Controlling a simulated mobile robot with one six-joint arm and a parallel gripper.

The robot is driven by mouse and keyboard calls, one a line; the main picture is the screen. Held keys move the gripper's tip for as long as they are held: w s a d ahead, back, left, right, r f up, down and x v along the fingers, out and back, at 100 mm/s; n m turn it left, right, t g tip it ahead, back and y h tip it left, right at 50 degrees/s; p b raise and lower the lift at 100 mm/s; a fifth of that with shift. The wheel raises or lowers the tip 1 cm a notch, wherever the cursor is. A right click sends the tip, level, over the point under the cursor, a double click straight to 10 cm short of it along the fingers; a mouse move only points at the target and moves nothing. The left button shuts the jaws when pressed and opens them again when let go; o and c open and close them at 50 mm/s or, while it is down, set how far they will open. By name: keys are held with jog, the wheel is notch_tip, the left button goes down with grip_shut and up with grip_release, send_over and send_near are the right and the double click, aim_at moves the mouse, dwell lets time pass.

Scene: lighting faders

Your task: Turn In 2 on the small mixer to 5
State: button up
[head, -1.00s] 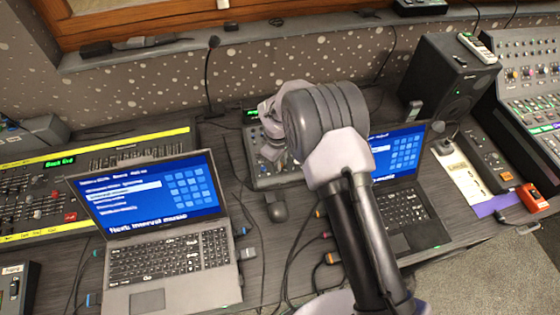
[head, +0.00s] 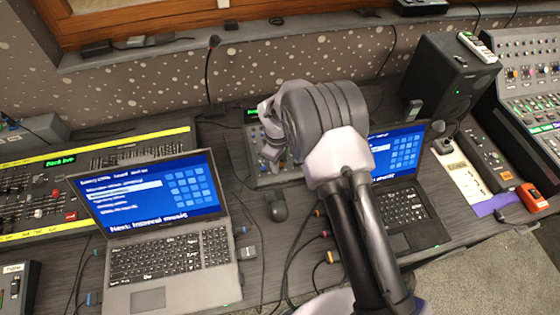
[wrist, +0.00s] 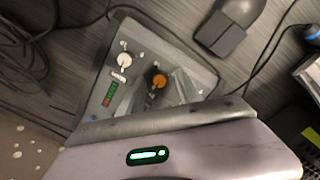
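The small mixer (head: 262,181) stands on the desk between the two laptops, partly covered by my arm. In the wrist view the mixer (wrist: 203,68) shows a white knob (wrist: 124,60), an orange knob (wrist: 159,81) and a lit green and red level meter (wrist: 110,94). The labels are too small to read, so I cannot tell which knob is In 2. My gripper (wrist: 160,84) is over the panel, its two grey fingers apart with the orange knob showing between the tips. I cannot tell whether they touch it. My wrist hides the rest of the panel.
A dark mouse (head: 278,211) lies in front of the mixer, with cables around it. An open laptop (head: 168,262) is at the left and another (head: 410,205) at the right. A gooseneck microphone (head: 209,75) stands behind. A black speaker (head: 445,85) is at the right.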

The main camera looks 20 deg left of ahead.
notch_tip(320, 180, up, 17)
jog(key=s+p, duration=0.1)
jog(key=p, duration=0.3)
jog(key=shift+s+a+r, duration=0.15)
jog(key=shift+a+r, duration=0.05)
jog(key=s+d+r+m+t+y+b, duration=0.15)
jog(key=s+d+r+m, duration=0.3)
jog(key=d+r, duration=0.5)
jog(key=s+d+r+m+t+b, duration=0.1)
jog(key=s+d+r+m+b, duration=0.25)
jog(key=d+r+m, duration=0.4)
jog(key=s+d+m+t+b, duration=0.1)
jog(key=s+d+m, duration=0.2)
jog(key=s+d, duration=0.2)
jog(key=s+d+f+m+t+b, duration=0.1)
jog(key=s+d+m, duration=0.3)
jog(key=s, duration=0.6)
jog(key=shift+s+d+f+m+y+b, duration=0.25)
jog(key=shift+d+m+y+b, duration=0.1)
jog(key=shift+d, duration=0.4)
